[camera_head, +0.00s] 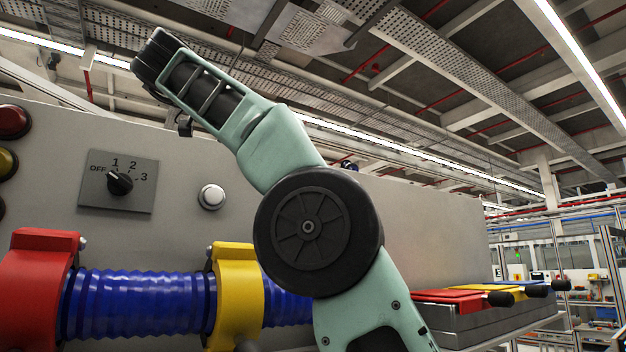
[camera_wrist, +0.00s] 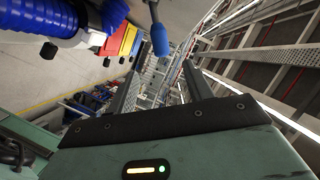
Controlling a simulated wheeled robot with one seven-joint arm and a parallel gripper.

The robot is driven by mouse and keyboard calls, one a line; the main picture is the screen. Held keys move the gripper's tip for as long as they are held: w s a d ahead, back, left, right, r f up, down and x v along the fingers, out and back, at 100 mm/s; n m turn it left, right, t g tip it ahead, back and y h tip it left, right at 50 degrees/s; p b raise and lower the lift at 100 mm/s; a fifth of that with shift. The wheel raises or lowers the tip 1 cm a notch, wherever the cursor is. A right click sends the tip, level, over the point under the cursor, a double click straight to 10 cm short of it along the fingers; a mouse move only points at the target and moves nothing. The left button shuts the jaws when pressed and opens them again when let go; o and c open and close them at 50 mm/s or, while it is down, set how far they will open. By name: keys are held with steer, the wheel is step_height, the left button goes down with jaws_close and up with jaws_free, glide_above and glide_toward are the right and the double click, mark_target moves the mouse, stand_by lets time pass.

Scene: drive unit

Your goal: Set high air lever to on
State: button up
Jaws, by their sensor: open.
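No label marks the high air lever. A lever with a dark blue grip (camera_wrist: 160,40) and a thin rod shows at the top of the wrist view. In that view it appears in line with the gap of my gripper (camera_wrist: 160,82), beyond the fingertips, with no contact visible. My gripper is open and empty, its two dark fingers apart. In the head view my teal arm rises across the panel, and the jaws cannot be made out clearly. Flat red (camera_head: 447,296), yellow (camera_head: 505,291) and blue handles with black grips stick out at the right.
The grey panel (camera_head: 420,215) carries a rotary switch (camera_head: 120,183), a white button (camera_head: 212,197) and red and yellow lamps at the left edge. A blue corrugated hose (camera_head: 140,303) runs through red (camera_head: 35,290) and yellow (camera_head: 237,300) clamps. Open aisle lies right.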

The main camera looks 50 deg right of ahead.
steer(key=x, duration=1.7)
steer(key=shift+r, duration=0.1)
steer(key=shift+s, duration=0.1)
jaws_close()
